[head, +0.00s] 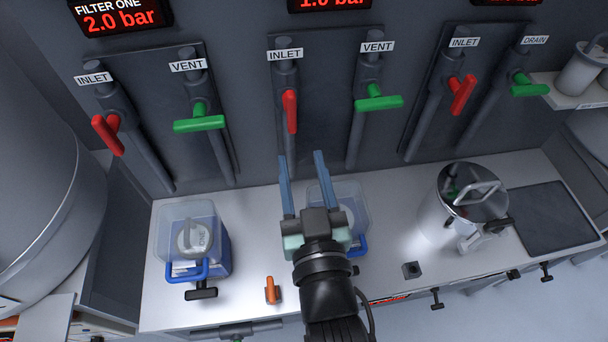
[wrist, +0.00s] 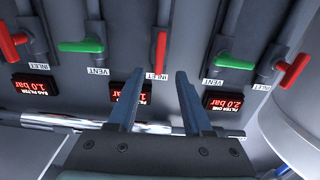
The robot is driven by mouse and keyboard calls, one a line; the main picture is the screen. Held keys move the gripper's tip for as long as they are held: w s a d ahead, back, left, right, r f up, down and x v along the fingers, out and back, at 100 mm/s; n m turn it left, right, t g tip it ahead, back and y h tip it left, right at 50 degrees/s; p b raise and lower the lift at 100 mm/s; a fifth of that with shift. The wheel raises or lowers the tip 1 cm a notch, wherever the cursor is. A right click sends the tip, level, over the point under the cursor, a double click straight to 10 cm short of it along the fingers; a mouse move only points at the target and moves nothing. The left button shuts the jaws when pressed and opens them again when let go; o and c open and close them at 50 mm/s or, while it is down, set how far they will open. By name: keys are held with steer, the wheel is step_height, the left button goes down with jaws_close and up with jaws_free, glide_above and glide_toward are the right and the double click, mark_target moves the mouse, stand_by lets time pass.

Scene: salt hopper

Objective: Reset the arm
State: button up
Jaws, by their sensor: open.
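My gripper (head: 302,160) is open and empty, with two blue-grey fingers spread apart and pointing at the valve wall. In the head view it is above the bench, below the middle red INLET handle (head: 291,112), apparently apart from it. In the wrist view the gripper (wrist: 159,75) has its fingers either side of empty space, with that red handle (wrist: 160,52) beyond the tips. My arm and gripper partly hide the middle clear box (head: 349,205) on the bench.
Wall valves include green VENT handles (head: 198,125) and (head: 379,103), a green DRAIN handle (head: 529,89), and red INLET handles (head: 107,135) and (head: 462,94). The bench (head: 400,275) bears a left clear box (head: 175,222), a metal pot (head: 437,213) and a dark mat (head: 553,218).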

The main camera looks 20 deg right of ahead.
steer(key=shift+s+a, duration=0.2)
steer(key=shift+s, duration=0.45)
steer(key=w+a+r+t+p, duration=0.1)
steer(key=w+a+r, duration=0.1)
steer(key=r, duration=0.4)
steer(key=w+a+r+t, duration=0.1)
steer(key=w+r+t, duration=0.15)
steer(key=r, duration=0.45)
steer(key=s+a+r+n+t+y, duration=0.1)
steer(key=a+r+t, duration=0.1)
steer(key=r, duration=0.9)
steer(key=s+a+r+n+t+y+p, duration=0.1)
steer(key=a+r, duration=0.3)
steer(key=r, duration=0.6)
steer(key=s+a+r+n+t+y+p, duration=0.1)
steer(key=s+a+r+t+y, duration=0.2)
steer(key=r, duration=0.8)
steer(key=shift+a+r, duration=0.35)
steer(key=shift+a, duration=0.15)
steer(key=shift+t, duration=0.25)
